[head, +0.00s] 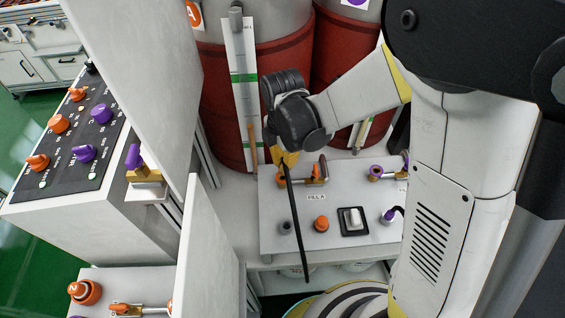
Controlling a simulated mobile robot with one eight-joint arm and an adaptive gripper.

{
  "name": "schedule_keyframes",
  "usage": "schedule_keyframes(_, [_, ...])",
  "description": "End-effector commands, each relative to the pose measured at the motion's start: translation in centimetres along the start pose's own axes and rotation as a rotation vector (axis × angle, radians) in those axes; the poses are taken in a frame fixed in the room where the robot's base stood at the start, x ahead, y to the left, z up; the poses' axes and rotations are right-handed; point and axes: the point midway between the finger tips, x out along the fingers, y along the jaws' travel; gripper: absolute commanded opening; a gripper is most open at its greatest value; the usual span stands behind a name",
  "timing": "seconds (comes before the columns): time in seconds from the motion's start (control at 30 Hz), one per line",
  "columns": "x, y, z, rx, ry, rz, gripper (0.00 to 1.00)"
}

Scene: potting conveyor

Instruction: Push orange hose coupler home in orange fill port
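My gripper (286,160) points down over the left back part of the white fill panel, its yellow fingers close together. A thin black hose (294,222) runs from between the fingers down across the panel past its front edge. The orange hose coupler at the hose's upper end is mostly hidden by the fingers. The orange fill port (281,181) is directly below the fingertips, beside a brass valve with an orange handle (320,172). The coupler and port overlap in this view, so I cannot tell how deep the coupler sits.
The panel (345,251) also carries a grey socket (286,228), an orange knob (321,223), a rocker switch (352,220) and a purple port (376,172). Red drums (222,100) stand behind. White upright panels (209,250) and a knob console (75,140) are at left.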

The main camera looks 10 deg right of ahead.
Motion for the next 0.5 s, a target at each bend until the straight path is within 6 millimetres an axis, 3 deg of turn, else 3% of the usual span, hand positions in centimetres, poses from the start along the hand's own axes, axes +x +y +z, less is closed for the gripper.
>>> schedule_keyframes(0.5, [0.69, -0.01, 0.0, 0.0, 0.0, 0.0, 0.0])
